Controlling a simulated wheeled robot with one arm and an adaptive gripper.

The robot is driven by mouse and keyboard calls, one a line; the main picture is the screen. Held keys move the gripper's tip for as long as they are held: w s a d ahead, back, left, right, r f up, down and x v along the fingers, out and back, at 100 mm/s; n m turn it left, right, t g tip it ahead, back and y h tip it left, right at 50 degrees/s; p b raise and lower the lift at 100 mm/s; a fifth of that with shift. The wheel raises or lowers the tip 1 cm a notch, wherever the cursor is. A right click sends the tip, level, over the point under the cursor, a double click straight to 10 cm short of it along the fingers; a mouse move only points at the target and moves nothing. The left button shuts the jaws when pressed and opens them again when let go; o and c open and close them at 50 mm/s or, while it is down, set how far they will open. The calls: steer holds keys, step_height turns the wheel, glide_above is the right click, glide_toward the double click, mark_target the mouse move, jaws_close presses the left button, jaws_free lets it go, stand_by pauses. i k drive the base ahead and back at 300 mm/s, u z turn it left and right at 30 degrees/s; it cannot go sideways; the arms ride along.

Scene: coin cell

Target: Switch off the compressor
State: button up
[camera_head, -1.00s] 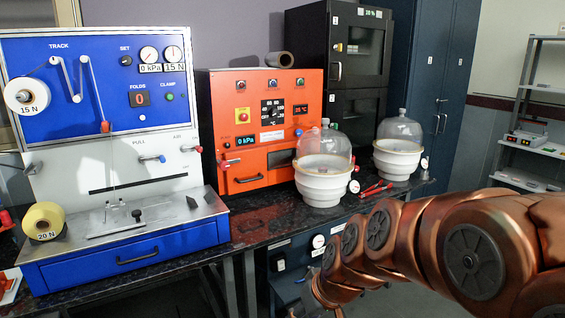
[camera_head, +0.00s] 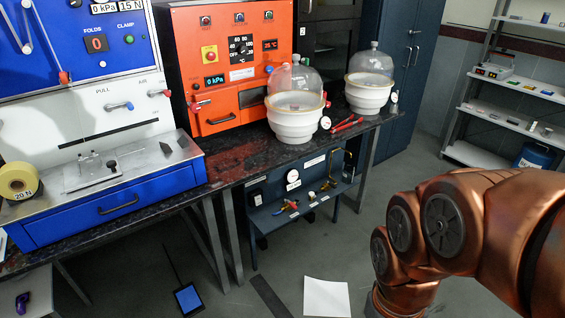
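No thing in view is clearly readable as the compressor. A dark blue panel unit (camera_head: 268,222) stands under the bench. It has a round white gauge (camera_head: 293,176), a small black-and-white fitting (camera_head: 257,198) at its left, and several small coloured valve handles (camera_head: 291,206) on a ledge. Its labels are too small to read. A blue drum-like container (camera_head: 535,156) stands low by the shelf at the right; I cannot tell what it is. My copper-coloured arm fills the lower right, and its end runs out of the bottom of the picture. My gripper is not visible.
The dark bench (camera_head: 232,168) carries a blue folding tester (camera_head: 115,212), an orange oven (camera_head: 228,60) and two glass-domed white vessels (camera_head: 297,122). A white sheet (camera_head: 327,298) and a blue-headed tool (camera_head: 188,298) lie on the floor. Floor right of the bench is clear.

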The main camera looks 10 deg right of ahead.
mark_target(258, 199)
steer(key=k, duration=1.3)
steer(key=z, duration=0.35)
steer(key=i, duration=1.1)
steer(key=u, duration=0.75)
steer(key=i, duration=0.8)
steer(key=u, duration=0.75)
